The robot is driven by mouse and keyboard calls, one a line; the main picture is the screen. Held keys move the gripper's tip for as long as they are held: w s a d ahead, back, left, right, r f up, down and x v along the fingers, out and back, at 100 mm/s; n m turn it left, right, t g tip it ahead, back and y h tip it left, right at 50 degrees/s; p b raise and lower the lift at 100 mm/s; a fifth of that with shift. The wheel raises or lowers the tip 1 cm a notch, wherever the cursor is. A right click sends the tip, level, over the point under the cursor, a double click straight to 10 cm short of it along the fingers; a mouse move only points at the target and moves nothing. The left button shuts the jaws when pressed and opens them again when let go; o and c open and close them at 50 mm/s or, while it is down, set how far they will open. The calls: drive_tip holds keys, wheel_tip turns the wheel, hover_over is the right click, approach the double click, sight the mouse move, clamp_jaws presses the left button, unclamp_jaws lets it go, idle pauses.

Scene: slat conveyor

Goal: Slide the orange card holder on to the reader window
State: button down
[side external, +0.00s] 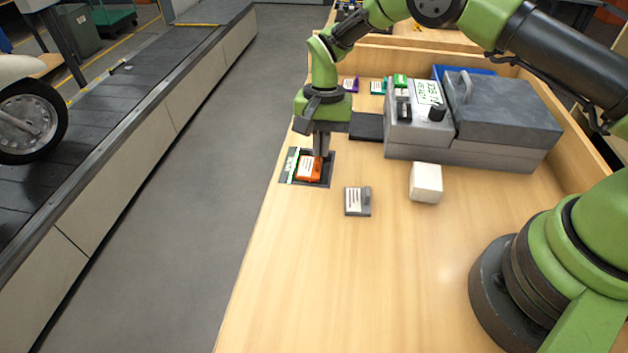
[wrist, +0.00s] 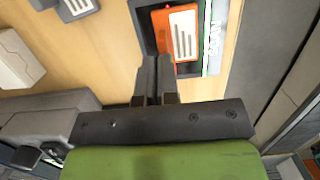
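The orange card holder (side external: 308,168) with a white lined label lies on the dark reader plate (side external: 325,180) near the table's left edge. It also shows in the wrist view (wrist: 162,24), inside the dark frame. A bright strip with green light (side external: 290,164) runs along the plate's left side, close beside the holder. My gripper (side external: 320,152) points down at the holder's far right side. In the wrist view its two fingers (wrist: 154,62) are together, with their tips near the holder's edge. Whether they touch it I cannot tell. The window under the holder is hidden.
A grey card holder (side external: 357,201) and a white block (side external: 426,183) lie on the table to the right. A grey machine (side external: 500,115) with a small display stands behind. Purple and green holders lie at the back.

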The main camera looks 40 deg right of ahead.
drive_tip(key=shift+s+r, duration=0.1)
drive_tip(key=shift+r, duration=0.5)
wheel_tip(320, 180, up, 8)
drive_tip(key=w+d, duration=0.1)
drive_tip(key=n+h, duration=0.6)
drive_tip(key=n, duration=0.9)
hover_over(317, 168)
drive_tip(key=s+a, duration=0.3)
drive_tip(key=s, duration=0.1)
wheel_tip(317, 168, down, 3)
drive_tip(key=s+a+n+t+h, duration=0.1)
drive_tip(key=s+a+n+t, duration=0.2)
drive_tip(key=n, duration=0.7)
drive_tip(key=s+a+n+t+h, duration=0.15)
drive_tip(key=a+n+t, duration=0.25)
drive_tip(key=n, duration=0.6)
drive_tip(key=shift+y, duration=0.25)
drive_tip(key=x, duration=1)
drive_tip(key=shift+s+f, duration=0.25)
drive_tip(key=shift+f, duration=0.05)
drive_tip(key=shift+w+d, duration=0.85)
drive_tip(key=shift+w+d+r, duration=0.1)
drive_tip(key=shift+w+d, duration=0.35)
drive_tip(key=shift+d, duration=0.05)
drive_tip(key=shift+w, duration=0.1)
